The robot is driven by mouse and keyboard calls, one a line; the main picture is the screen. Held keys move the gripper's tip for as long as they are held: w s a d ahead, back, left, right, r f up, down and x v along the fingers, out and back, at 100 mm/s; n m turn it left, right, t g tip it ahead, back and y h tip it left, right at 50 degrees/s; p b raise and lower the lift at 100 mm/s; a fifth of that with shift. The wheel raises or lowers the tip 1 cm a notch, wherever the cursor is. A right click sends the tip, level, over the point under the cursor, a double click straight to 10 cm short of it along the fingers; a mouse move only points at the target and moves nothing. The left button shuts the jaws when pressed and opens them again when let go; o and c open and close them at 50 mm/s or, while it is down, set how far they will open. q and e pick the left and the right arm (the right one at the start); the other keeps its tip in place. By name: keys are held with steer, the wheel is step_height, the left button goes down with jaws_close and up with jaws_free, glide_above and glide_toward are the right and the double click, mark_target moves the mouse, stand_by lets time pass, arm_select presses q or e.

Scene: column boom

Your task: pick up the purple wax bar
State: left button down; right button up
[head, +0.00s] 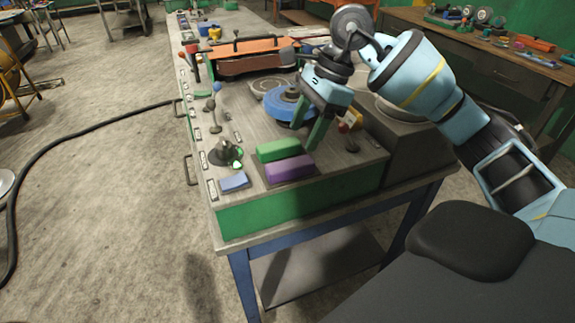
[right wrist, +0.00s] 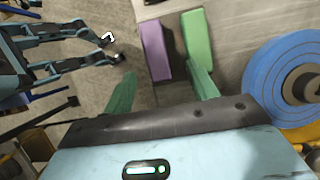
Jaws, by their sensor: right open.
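The purple wax bar (head: 290,169) lies on the near end of the bench, on a dark tray beside a green bar (head: 279,150). In the right wrist view the purple bar (right wrist: 154,50) and the green bar (right wrist: 197,38) lie side by side beyond the fingertips. My right gripper (head: 308,132) is open and empty, its green-padded fingers pointing down above and behind the bars. In the right wrist view the right gripper (right wrist: 163,78) has its fingers spread, one tip near the green bar's end. My left gripper does not show in the head view.
A blue bar (head: 234,182) lies left of the tray. A blue disc (head: 288,104) stands just behind the gripper. A small dark cone-shaped stand (head: 226,154) is at the bench's left edge. An orange machine (head: 250,56) stands farther back. The floor at left is open, crossed by a hose.

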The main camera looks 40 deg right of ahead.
mark_target(293, 163)
steer(key=shift+x, duration=0.95)
steer(key=shift+a+f, duration=0.1)
steer(key=shift+f, duration=0.05)
steer(key=shift+a+f, duration=0.15)
steer(key=shift+f, duration=0.1)
steer(key=x, duration=0.3)
steer(key=shift+s+a+f+p, duration=0.15)
steer(key=shift+s+p, duration=0.15)
steer(key=shift+p, duration=0.1)
steer(key=shift+w+a+f, duration=0.1)
steer(key=shift+a+f, duration=0.05)
steer(key=shift+f, duration=0.45)
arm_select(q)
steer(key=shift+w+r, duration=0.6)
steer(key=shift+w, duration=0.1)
arm_select(e)
steer(key=shift+f, duration=0.2)
